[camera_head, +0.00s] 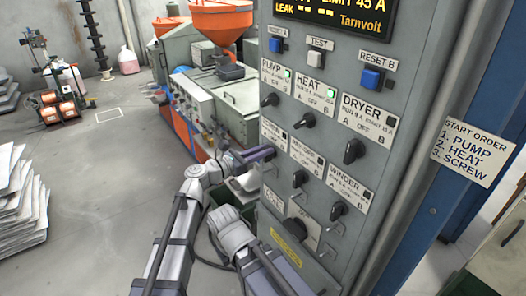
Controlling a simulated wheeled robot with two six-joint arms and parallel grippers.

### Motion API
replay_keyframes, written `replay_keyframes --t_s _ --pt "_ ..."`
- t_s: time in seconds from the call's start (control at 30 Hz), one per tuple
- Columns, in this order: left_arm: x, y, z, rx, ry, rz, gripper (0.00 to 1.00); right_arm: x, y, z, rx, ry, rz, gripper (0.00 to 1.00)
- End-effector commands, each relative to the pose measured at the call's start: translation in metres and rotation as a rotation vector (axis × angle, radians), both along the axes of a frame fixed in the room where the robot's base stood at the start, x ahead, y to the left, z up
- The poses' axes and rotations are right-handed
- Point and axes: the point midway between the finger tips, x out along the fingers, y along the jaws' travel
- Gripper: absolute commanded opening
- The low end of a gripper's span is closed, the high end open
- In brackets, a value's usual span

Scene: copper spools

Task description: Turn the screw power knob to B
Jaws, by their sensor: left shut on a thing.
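The grey control panel (385,110) stands upright on the right. In its second row of labels, the leftmost label (272,133) is small and hard to read; it seems to be the screw power one, and its lamp looks dark. My left gripper (264,156) reaches from the left to just below this label and is shut on the knob there. The gripper hides most of that knob, so I cannot tell where it points. My right arm shows at the bottom, but its gripper cannot be made out.
The pump knob (269,100) and heat knob (304,121) sit above, with green lamps lit. The dryer knob (353,151), winder knob (338,210) and a large dark knob (297,227) are near. A start order sign (472,152) lists pump, heat, screw.

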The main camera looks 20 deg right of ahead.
Motion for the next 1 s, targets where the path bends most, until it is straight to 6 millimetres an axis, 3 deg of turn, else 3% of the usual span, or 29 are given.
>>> replay_keyframes --t_s 0.37,1.0 --pt "-0.002 -0.001 0.000 0.029 -0.079 0.000 0.00 0.000 0.000 0.000 0.000 0.000 0.000 0.00" --pt "-0.012 -0.004 -0.004 0.202 -0.556 0.000 0.00 0.000 0.000 -0.004 0.000 0.000 0.000 0.00"
